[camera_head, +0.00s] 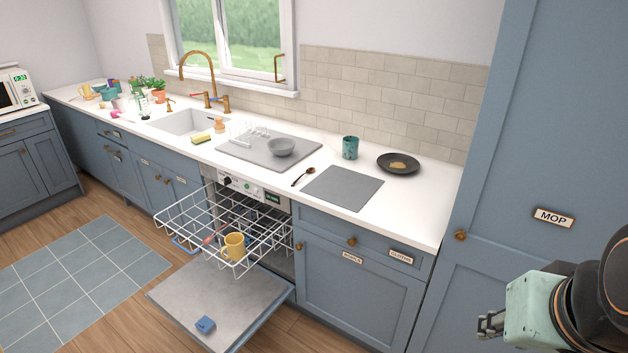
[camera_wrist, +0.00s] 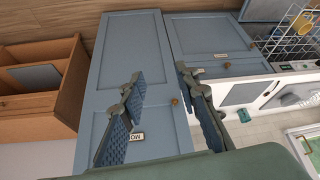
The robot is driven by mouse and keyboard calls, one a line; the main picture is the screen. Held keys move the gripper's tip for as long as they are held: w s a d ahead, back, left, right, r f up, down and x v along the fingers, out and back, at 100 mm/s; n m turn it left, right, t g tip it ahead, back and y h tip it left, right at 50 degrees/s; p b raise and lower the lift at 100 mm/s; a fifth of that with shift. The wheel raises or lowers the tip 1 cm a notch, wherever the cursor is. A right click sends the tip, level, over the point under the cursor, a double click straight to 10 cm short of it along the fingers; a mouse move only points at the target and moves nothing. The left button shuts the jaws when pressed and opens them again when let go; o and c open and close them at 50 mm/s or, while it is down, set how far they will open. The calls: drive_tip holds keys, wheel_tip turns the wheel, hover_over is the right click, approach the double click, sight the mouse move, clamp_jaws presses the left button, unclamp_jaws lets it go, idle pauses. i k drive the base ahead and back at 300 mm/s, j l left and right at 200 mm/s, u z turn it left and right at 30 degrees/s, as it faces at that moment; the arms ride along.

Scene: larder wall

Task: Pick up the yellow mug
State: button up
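A yellow mug (camera_head: 234,245) stands in the pulled-out white wire rack (camera_head: 180,218) of the open dishwasher. The mug also shows in the wrist view (camera_wrist: 304,23), near the upper right corner, partly behind rack wires. A second yellow cup-like thing (camera_head: 86,92) stands at the far left end of the counter, small and unclear. My gripper (camera_head: 489,326) is at the lower right in the head view, far from the rack. In the wrist view my gripper (camera_wrist: 160,84) has its two fingers apart with nothing between them.
The dishwasher door (camera_head: 215,303) lies folded down, with a blue block (camera_head: 205,324) on it. A tall blue cabinet (camera_head: 540,150) stands at right.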

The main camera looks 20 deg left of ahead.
sight(232, 250)
drive_tip(key=u, duration=1.55)
